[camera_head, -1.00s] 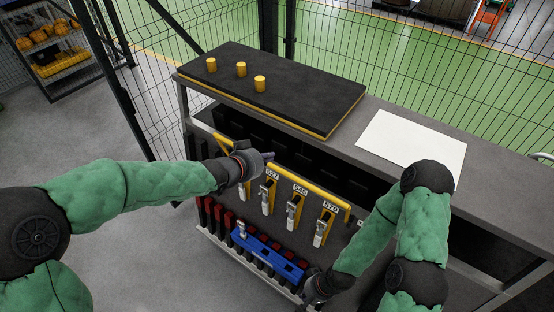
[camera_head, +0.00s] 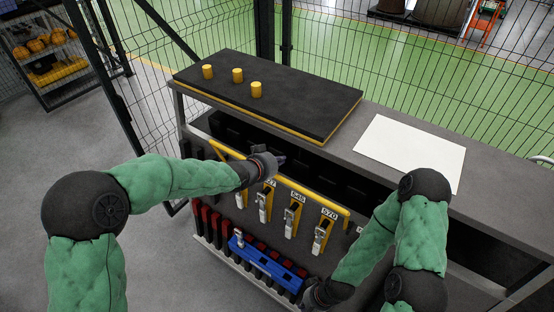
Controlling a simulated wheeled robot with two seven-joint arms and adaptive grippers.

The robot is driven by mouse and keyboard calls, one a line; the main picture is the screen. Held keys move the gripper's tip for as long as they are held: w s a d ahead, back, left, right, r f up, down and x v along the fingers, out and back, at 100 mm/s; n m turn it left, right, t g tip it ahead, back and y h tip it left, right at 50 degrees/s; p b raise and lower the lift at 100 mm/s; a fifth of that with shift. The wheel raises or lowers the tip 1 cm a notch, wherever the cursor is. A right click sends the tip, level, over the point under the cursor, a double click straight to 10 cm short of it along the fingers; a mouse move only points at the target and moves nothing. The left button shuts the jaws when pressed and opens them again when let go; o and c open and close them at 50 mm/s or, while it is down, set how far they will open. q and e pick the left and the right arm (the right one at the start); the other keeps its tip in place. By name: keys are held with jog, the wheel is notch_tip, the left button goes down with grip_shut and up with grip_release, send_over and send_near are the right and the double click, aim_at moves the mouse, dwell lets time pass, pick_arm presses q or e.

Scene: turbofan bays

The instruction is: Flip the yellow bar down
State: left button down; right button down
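The yellow bar (camera_head: 314,197) runs along the top of the bench's front panel, across the row of numbered latches (camera_head: 290,215). Its left part slants up to the left, and its middle is partly hidden by my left gripper. My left gripper (camera_head: 281,160) is at the upper edge of the bar, left of its middle; I cannot tell if it touches the bar or how far its fingers are apart. My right gripper (camera_head: 304,299) is low, at the right end of the blue block (camera_head: 263,262); its fingers are mostly hidden.
A black board (camera_head: 300,90) with three yellow cylinders (camera_head: 238,75) lies on the bench top, with a white sheet (camera_head: 411,151) to its right. Red-topped parts (camera_head: 215,219) stand in a low row at the front. A wire mesh fence (camera_head: 410,70) stands behind the bench.

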pick_arm(q)
jog(key=shift+s+a+f, duration=0.25)
jog(key=shift+s+a, duration=0.15)
jog(key=shift+s, duration=0.2)
jog(key=shift+s+a+f, duration=0.2)
jog(key=shift+s+a, duration=0.2)
jog(key=shift+s, duration=0.15)
